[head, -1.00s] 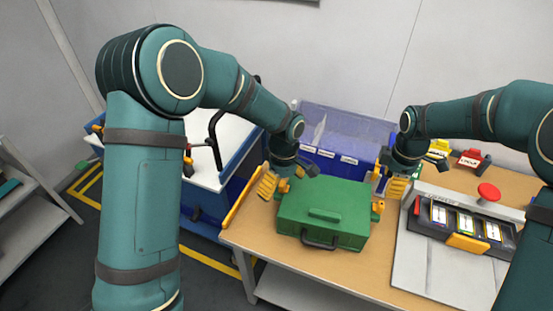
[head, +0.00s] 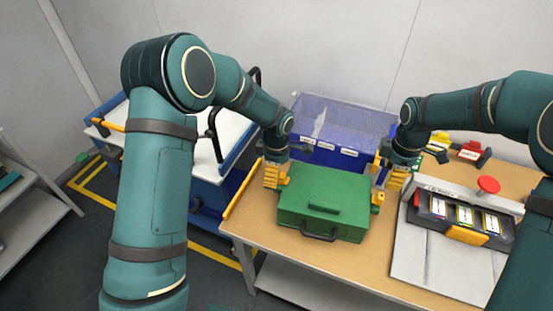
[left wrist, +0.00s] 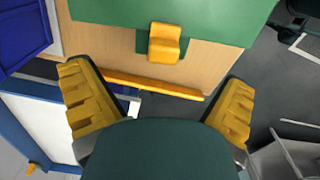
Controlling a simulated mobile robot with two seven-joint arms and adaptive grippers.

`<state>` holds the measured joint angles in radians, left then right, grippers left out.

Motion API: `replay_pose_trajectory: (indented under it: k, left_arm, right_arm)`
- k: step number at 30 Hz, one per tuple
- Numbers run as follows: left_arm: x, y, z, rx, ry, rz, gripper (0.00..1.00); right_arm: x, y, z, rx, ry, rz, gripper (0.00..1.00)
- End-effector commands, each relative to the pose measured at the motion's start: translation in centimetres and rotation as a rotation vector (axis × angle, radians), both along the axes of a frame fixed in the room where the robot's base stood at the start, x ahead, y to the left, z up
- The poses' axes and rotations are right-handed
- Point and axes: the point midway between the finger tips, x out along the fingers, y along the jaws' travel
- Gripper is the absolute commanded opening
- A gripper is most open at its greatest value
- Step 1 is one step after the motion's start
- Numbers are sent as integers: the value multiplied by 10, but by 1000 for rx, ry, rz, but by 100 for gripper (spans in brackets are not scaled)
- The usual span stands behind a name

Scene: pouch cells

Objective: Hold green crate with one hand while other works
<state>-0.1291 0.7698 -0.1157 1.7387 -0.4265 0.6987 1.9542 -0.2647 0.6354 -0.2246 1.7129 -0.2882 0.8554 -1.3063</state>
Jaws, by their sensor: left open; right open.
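The green crate (head: 322,203) sits closed on the wooden table, with a dark handle on its front and a yellow latch on its side. My left gripper (head: 275,177) is at the crate's left side. In the left wrist view my left gripper (left wrist: 160,108) is open and empty, its yellow fingers wide apart. The crate's edge (left wrist: 205,15) and yellow latch (left wrist: 164,43) lie ahead of the fingers, apart from them. My right gripper (head: 388,177) is open near the crate's far right corner; whether it touches is unclear.
A blue bin (head: 340,155) with a clear lid stands behind the crate. A grey fixture (head: 440,255) with a red button (head: 488,185) and several labelled cells is at right. A white-topped cart (head: 185,140) is at left. A yellow strip (head: 242,190) lines the table's left edge.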

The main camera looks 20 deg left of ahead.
Motion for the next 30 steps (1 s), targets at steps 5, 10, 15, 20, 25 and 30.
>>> replay_pose_trajectory:
  k: [5, 10, 15, 20, 25, 30]
  left_arm:
    - [-1, 0, -31, 0, 3, -1, 100]
    - [0, 0, -49, 0, 1, -1, 100]
    - [0, 0, -56, 0, 0, -2, 100]
    - [0, 0, -57, 0, 0, -1, 100]
    - [0, 0, -57, 0, 0, -1, 79]
    - [0, 0, -56, 0, 0, -1, 19]
  right_arm:
    - [0, 0, 0, 0, 0, 0, 46]
    - [0, 0, 0, 0, 0, 0, 46]
    - [0, 0, 0, 0, 0, 0, 46]
    - [0, 0, 0, 0, 0, 0, 46]
    - [0, 0, 0, 0, 0, 0, 46]
    - [0, 0, 0, 0, 0, 0, 46]
